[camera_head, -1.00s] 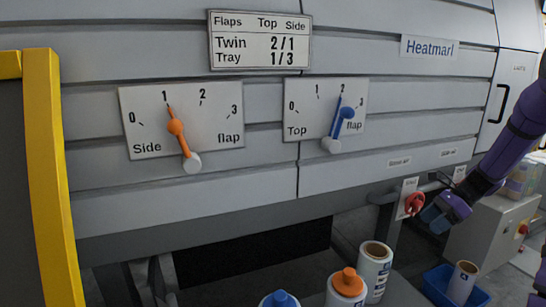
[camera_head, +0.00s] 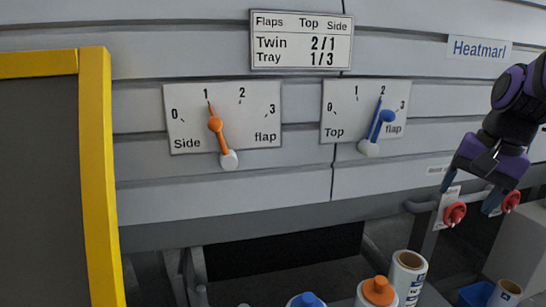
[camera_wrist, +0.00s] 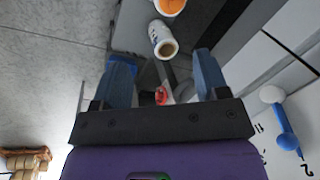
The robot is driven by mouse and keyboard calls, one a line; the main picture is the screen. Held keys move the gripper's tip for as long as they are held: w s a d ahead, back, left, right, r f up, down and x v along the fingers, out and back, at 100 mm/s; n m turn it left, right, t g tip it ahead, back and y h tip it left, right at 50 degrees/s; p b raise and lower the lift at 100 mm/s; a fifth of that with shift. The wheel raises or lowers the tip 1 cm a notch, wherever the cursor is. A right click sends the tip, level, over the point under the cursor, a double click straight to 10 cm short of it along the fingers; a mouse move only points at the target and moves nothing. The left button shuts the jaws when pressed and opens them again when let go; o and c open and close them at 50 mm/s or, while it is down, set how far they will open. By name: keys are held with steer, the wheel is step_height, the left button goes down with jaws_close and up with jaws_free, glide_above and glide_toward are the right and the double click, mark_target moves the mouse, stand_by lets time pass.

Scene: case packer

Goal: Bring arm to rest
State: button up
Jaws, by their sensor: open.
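My gripper (camera_head: 468,194) is at the right of the head view, its blue fingers apart and pointing down, with nothing between them. It appears in front of the red knobs near the rail; its distance from them is unclear. In the wrist view my gripper (camera_wrist: 164,76) also shows two spread, empty fingers. The orange side flap pointer (camera_head: 216,125) points at 1. The blue top flap pointer (camera_head: 381,117) points at 2, and it also shows at the right of the wrist view (camera_wrist: 286,138). My gripper is apart from both dials.
The sign (camera_head: 301,41) reads Twin 2/1, Tray 1/3. A red knob (camera_head: 455,213) and another red knob (camera_head: 511,201) sit below the panel. A white roll (camera_head: 409,275) and an orange-capped bottle (camera_head: 377,292) stand at the bottom. A yellow post (camera_head: 97,170) stands left.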

steer(key=s+a+r+n+t+h, duration=0.1)
steer(key=s+a+n, duration=0.1)
steer(key=s+n, duration=0.2)
steer(key=s+a+r+n+t, duration=0.1)
steer(key=s+a+n+t, duration=0.1)
steer(key=s, duration=0.6)
steer(key=shift+s+r+n+h, duration=0.3)
steer(key=shift+n+h, duration=0.1)
steer(key=shift+n, duration=0.5)
